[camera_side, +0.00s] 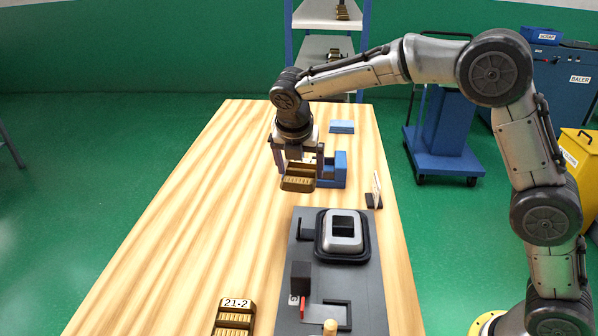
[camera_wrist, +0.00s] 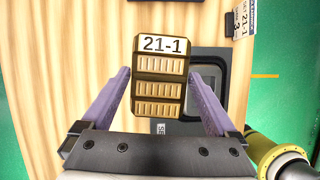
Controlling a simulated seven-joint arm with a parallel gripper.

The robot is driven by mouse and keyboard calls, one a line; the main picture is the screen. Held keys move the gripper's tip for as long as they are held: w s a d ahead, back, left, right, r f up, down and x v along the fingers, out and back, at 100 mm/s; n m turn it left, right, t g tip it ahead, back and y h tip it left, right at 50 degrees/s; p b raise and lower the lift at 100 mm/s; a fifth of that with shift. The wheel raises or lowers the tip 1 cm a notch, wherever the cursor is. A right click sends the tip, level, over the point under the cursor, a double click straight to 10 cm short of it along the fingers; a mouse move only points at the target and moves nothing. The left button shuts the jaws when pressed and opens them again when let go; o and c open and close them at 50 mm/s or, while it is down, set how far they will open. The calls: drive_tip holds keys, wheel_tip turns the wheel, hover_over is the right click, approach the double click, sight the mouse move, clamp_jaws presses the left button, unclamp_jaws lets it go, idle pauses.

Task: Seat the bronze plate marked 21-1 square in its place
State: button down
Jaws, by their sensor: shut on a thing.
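The bronze plate marked 21-1 (camera_wrist: 160,78) is a stepped block with ribbed rows and a white label. It sits between the two purple fingers of my gripper (camera_wrist: 163,90), which is shut on it. In the side view the plate (camera_side: 298,178) hangs from my gripper (camera_side: 297,165), apparently above the wooden table and in front of a blue block-like stand. The dark grey fixture (camera_side: 287,290) lies nearer the camera, apart from the plate. It carries a black-rimmed silver frame with a dark square opening (camera_side: 343,232), and a recess near its front. The plate's underside is hidden.
A second bronze plate marked 21-2 (camera_side: 235,318) lies left of the fixture. A blue stand (camera_side: 334,170), a small upright card (camera_side: 376,190) and a light-blue pad (camera_side: 342,127) are on the table's right side. A red lever (camera_side: 302,306) and wooden knob (camera_side: 330,327) rise from the fixture. The table's left is clear.

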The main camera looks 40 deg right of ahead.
sight(298, 177)
drive_tip(key=shift+r, duration=2.55)
drive_tip(key=shift+w, duration=0.1)
drive_tip(key=shift+w+a+f, duration=0.1)
drive_tip(key=shift+f, duration=0.15)
drive_tip(key=shift+n, duration=0.3)
drive_tip(key=s+f, duration=0.1)
drive_tip(key=s+d+f, duration=0.1)
drive_tip(key=s+f, duration=0.1)
drive_tip(key=shift+d+f, duration=0.1)
drive_tip(key=shift+f, duration=0.05)
drive_tip(key=s+d+f, duration=0.2)
drive_tip(key=s+d, duration=0.1)
drive_tip(key=s, duration=0.5)
drive_tip(key=shift+t, duration=0.3)
drive_tip(key=shift+w+d+f, duration=0.1)
drive_tip(key=shift+f, duration=1.9)
drive_tip(key=shift+w+f, duration=0.1)
drive_tip(key=shift+f, duration=1.85)
drive_tip(key=shift+f, duration=0.55)
